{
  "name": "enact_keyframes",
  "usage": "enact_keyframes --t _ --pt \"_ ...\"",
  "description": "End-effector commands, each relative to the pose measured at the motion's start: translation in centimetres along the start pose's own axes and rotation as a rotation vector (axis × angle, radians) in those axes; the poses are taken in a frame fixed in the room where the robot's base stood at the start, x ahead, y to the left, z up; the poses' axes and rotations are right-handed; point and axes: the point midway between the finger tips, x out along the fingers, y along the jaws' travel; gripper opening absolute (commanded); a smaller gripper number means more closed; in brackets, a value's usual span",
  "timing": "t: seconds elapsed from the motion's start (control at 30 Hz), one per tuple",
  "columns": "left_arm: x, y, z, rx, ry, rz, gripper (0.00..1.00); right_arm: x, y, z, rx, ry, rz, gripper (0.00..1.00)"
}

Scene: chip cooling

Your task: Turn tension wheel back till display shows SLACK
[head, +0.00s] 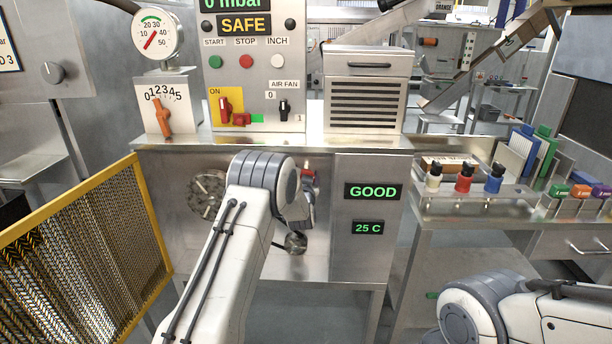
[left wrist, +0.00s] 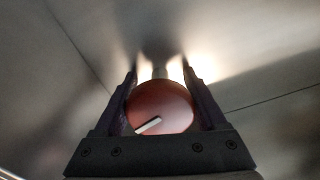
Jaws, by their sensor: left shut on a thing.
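In the left wrist view, a round red wheel (left wrist: 160,103) with a white pointer mark sits between the jaws of my left gripper (left wrist: 160,76). The jaws are shut on its two sides, and the white mark points to the lower left. In the head view, my left arm covers most of this spot, and only a bit of red (head: 308,175) shows beside it on the steel front panel. The display (head: 373,191) on that panel reads GOOD in green. My right arm shows at the lower right, but its gripper is out of view.
A smaller display (head: 368,228) reads 25 C. A round metal flange (head: 206,193) and a dark knob (head: 296,243) flank my left arm. A yellow-framed mesh guard (head: 75,250) stands at left. A side bench (head: 480,207) at right holds colored bottles.

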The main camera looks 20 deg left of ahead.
Motion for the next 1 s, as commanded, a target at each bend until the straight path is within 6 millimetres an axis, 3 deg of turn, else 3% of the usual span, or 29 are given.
enact_keyframes --t 0.27,1.0 --pt "0.0 0.2 0.4 -0.145 0.002 0.0 0.18 2.5 0.2 0.1 0.0 0.0 0.0 1.0" --pt "0.0 0.5 0.4 -0.837 0.003 0.001 0.18 11.8 0.8 0.6 0.0 0.0 0.0 1.0"
